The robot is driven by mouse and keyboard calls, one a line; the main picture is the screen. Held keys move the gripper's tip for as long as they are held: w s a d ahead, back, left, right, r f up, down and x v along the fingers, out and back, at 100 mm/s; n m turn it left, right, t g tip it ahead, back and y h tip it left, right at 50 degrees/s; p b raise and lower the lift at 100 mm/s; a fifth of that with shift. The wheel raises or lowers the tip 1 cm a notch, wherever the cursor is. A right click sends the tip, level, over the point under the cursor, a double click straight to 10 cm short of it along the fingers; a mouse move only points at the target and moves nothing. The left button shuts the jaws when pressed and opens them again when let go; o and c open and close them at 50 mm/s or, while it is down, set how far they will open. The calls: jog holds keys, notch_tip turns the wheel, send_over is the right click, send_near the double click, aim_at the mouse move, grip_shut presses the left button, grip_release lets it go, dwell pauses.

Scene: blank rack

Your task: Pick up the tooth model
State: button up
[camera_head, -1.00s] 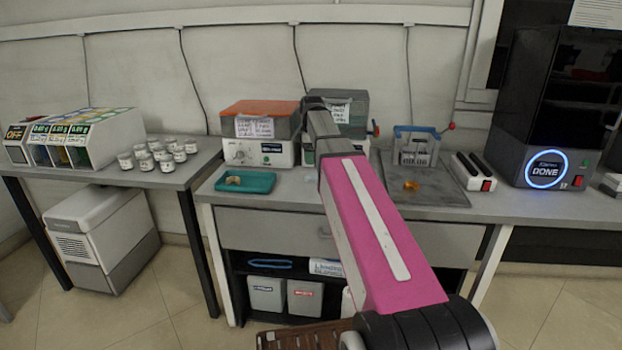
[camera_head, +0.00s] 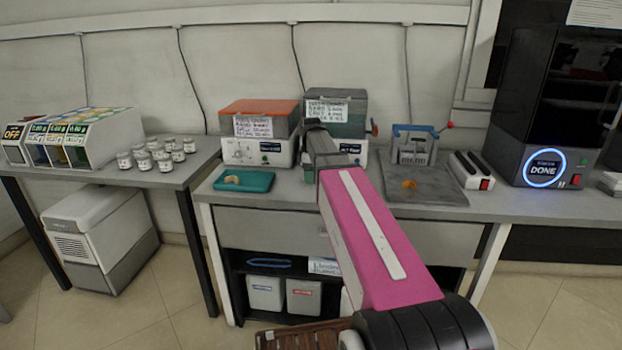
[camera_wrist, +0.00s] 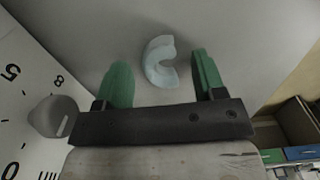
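In the wrist view a pale bluish-white, horseshoe-shaped tooth model (camera_wrist: 158,62) lies on a plain light grey surface. My gripper (camera_wrist: 157,68) has two green fingers spread apart, one on each side of it. A gap shows between each finger and the model, and I cannot tell the height between them. In the head view my arm hides the gripper. A tan curved piece (camera_head: 232,180) lies on a teal tray (camera_head: 258,183), and a small orange piece (camera_head: 409,185) lies on a grey tray (camera_head: 440,192).
An orange-lidded machine (camera_head: 262,125) and a grey-lidded machine (camera_head: 350,100) stand at the back of the bench. A blue-handled device (camera_head: 415,145) stands to their right. The wrist view shows a large numbered white face (camera_wrist: 25,90) at left and open boxes (camera_wrist: 300,120) at lower right.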

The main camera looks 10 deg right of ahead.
jog(key=c, duration=0.8)
